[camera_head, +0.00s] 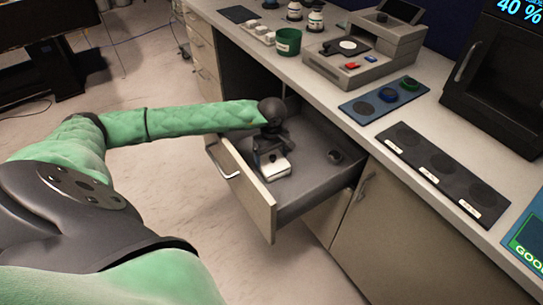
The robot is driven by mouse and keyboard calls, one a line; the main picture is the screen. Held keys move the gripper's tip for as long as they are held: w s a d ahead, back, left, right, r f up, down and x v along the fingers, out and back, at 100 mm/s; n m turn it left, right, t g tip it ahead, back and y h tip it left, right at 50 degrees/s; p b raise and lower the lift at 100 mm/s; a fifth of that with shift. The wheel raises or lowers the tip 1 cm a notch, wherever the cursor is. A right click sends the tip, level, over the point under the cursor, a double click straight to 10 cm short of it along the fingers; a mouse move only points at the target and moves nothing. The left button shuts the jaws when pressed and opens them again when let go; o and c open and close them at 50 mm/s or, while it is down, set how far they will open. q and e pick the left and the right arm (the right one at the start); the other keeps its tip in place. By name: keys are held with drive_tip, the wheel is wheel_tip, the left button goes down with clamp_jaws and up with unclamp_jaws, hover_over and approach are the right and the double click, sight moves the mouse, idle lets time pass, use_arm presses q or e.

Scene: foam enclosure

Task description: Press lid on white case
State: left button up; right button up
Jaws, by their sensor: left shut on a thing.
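A white case (276,172) with a dark top part is inside the open drawer (309,186), near its front left. My left gripper (268,158) reaches down into the drawer from above and is shut at the case. The fingers hide part of the case, so I cannot make out its lid separately. My right gripper is not in view.
A small dark round piece (335,156) lies in the drawer to the right. On the counter above are a green cup (287,42), a grey device (365,52), a blue pad (383,98) with round pieces and a dark tray (441,173).

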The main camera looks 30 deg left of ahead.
use_arm(q)
drive_tip(key=shift+b, duration=0.4)
idle(0.6)
drive_tip(key=o, duration=0.8)
drive_tip(key=shift+r+p, duration=0.8)
drive_tip(key=shift+r, duration=2.7)
drive_tip(key=shift+c, duration=0.4)
clamp_jaws()
